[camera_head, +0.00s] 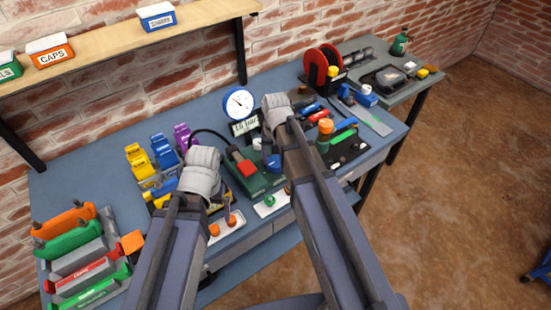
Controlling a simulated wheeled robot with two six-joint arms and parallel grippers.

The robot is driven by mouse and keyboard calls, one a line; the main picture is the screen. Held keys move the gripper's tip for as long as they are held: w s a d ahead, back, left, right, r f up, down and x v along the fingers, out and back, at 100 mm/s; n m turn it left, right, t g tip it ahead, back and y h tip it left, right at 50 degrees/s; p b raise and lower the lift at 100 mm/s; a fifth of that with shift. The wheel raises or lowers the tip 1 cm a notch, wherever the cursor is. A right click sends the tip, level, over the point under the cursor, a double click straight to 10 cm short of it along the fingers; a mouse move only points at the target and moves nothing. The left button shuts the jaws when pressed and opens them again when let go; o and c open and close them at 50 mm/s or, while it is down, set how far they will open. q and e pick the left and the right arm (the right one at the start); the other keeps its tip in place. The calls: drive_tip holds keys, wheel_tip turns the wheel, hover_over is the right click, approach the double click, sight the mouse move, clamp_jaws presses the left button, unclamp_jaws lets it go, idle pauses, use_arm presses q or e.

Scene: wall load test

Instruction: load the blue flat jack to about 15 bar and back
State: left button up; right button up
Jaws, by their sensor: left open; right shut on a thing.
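A blue block (164,151) stands between a yellow (138,160) and a purple block (184,137); I cannot tell whether it is the flat jack. A round blue-rimmed gauge (238,103) stands at the back above a "15 bar" sign (244,126); its needle is too small to read. A green unit with a red block (246,167) sits between my arms, with a black hose behind it. My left gripper (198,170) is open in front of the coloured blocks. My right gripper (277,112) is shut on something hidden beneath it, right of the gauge. Both sets of fingertips are hidden.
A rack (88,262) of orange, green and red pieces stands at the left. A red reel (322,62) and several small tools crowd the right side. A shelf (110,48) with labelled boxes hangs on the brick wall. The blue bench top is clear at back left.

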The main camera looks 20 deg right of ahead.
sight(275, 161)
idle(0.5)
drive_tip(key=o, duration=1.4)
drive_tip(key=shift+c, duration=0.2)
use_arm(q)
drive_tip(key=shift+r, duration=0.1)
use_arm(e)
drive_tip(key=shift+r, duration=0.15)
wheel_tip(275, 161, up, 8)
drive_tip(key=p, duration=0.8)
drive_tip(key=shift+f, duration=0.2)
use_arm(q)
wheel_tip(275, 161, up, 8)
drive_tip(key=shift+f, duration=0.2)
drive_tip(key=shift+f+b, duration=0.25)
drive_tip(key=shift+b, duration=0.05)
use_arm(e)
drive_tip(key=shift+f, duration=0.25)
